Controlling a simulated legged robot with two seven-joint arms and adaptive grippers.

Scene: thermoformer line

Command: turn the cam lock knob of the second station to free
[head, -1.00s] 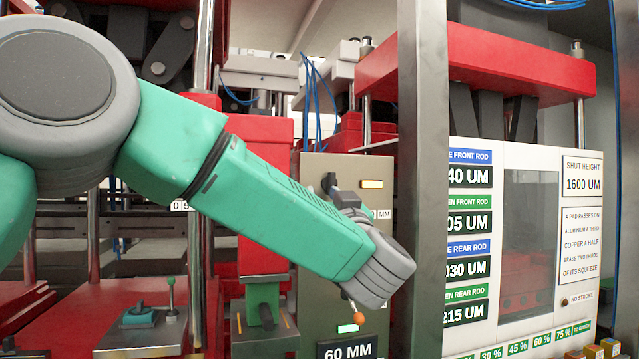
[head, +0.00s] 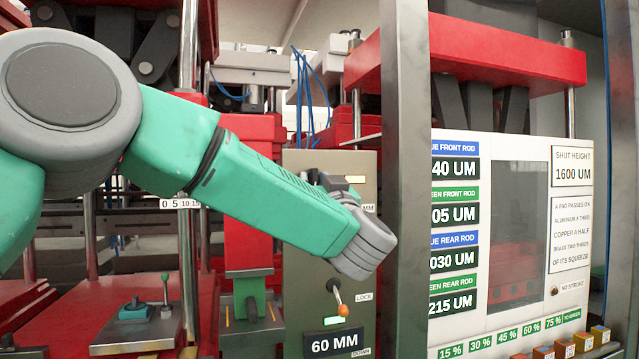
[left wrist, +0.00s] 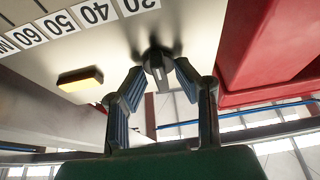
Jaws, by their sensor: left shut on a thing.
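My left gripper (left wrist: 158,88) has its two fingers closed in on a dark knob (left wrist: 157,60) on the underside-looking face of a pale control panel in the left wrist view. In the head view my left gripper (head: 330,181) is mostly hidden behind my own wrist, at the upper part of the same grey panel (head: 300,240). The knob cannot be made out apart from the fingers there, so its pointing direction is unclear. A printed number scale (left wrist: 80,20) and a lit amber lamp (left wrist: 80,78) are beside the knob. My right gripper is not in view.
Below my wrist, a small lever with an orange ball (head: 343,310) sits near a LOCK label (head: 363,297) and a 60 MM display (head: 334,344). A steel post (head: 405,200) stands close on the right, before a white readout board (head: 520,150). Red press parts (head: 248,220) lie left.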

